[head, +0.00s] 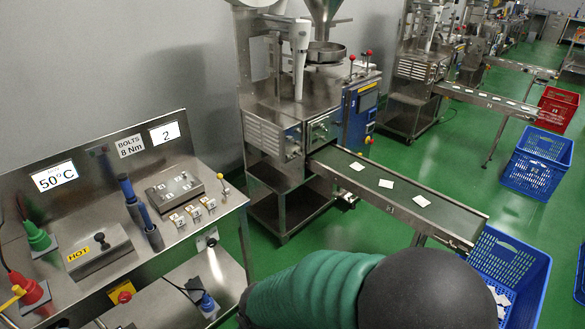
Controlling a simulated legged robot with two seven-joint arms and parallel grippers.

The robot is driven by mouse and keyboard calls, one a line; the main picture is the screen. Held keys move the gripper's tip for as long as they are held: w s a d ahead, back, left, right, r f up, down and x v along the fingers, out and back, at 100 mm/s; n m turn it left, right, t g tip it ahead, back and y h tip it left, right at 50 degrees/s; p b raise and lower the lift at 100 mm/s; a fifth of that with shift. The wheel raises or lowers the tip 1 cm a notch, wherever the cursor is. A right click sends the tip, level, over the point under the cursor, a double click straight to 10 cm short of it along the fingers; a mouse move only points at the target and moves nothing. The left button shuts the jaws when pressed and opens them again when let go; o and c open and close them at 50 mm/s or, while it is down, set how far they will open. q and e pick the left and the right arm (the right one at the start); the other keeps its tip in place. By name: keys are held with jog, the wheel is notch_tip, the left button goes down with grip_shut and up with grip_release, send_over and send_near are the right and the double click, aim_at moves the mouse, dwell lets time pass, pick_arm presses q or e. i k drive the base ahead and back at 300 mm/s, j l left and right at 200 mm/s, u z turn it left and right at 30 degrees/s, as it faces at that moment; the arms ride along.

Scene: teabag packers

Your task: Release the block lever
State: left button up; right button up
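A flat steel block (180,192) with several small fittings on top sits on the steel bench at the left. A small lever (223,183) with a yellow-orange knob stands at the block's right end. It looks upright, but I cannot tell if it is latched. Neither of my grippers is in view. A green ribbed sleeve and a dark rounded part of my own arm fill the bottom middle.
Two blue-handled tools (150,228) stand left of the block, and several small labelled pieces (193,212) lie before it. A HOT-labelled plate (97,248) is further left. A packing machine (300,125) with a conveyor (365,185) stands right, above a blue crate (520,262).

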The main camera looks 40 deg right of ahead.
aim_at(219, 177)
jog(key=z, duration=0.9)
jog(key=i+u, duration=0.3)
jog(key=i, duration=0.15)
jog(key=i+l+u, duration=0.25)
jog(key=i, duration=0.25)
jog(key=i+l+u, duration=0.1)
jog(key=i+u, duration=0.2)
jog(key=i, duration=0.15)
jog(key=i+l+u, duration=0.25)
jog(key=i+l, duration=0.05)
jog(key=i, duration=0.1)
